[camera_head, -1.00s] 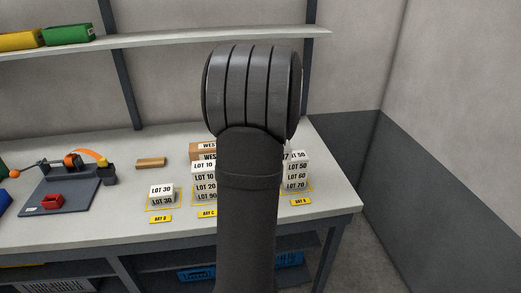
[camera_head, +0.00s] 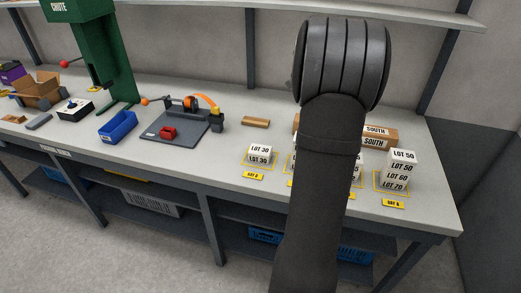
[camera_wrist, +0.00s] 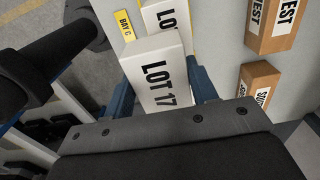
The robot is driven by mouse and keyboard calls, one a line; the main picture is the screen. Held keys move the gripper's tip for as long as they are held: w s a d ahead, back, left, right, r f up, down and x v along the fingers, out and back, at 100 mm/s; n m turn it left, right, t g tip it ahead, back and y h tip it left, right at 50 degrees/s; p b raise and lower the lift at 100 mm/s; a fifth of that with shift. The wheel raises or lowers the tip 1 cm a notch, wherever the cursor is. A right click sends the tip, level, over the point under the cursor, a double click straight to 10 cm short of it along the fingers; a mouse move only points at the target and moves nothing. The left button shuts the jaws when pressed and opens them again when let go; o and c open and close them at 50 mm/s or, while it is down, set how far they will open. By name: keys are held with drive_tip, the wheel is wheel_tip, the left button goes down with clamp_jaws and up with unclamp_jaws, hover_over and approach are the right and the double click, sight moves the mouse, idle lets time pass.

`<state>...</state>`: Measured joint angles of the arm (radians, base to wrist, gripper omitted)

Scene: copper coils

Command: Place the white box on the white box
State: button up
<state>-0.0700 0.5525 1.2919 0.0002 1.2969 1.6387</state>
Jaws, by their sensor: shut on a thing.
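In the wrist view, my gripper (camera_wrist: 162,88) has its two blue fingers shut on a white box marked LOT 17 (camera_wrist: 155,52). Another white LOT box (camera_wrist: 165,14) shows just beyond it, beside a yellow BAY C label (camera_wrist: 124,23); I cannot tell whether the two touch. In the head view, my arm hides the gripper and most of the middle white boxes. A short white stack marked LOT 30 (camera_head: 259,155) stands left of the arm. A taller white stack (camera_head: 399,170), LOT 50 at its top and LOT 70 at its bottom, stands to the right.
A shelf (camera_head: 300,8) runs above.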

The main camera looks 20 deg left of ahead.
drive_tip(key=a+f, duration=0.1)
drive_tip(key=a, duration=0.6)
hover_over(259, 149)
wheel_tip(259, 149, down, 7)
drive_tip(key=shift+f, duration=2)
drive_tip(key=o, duration=1.1)
drive_tip(key=shift+f, duration=0.15)
drive_tip(key=shift+c, duration=0.2)
wheel_tip(259, 149, up, 12)
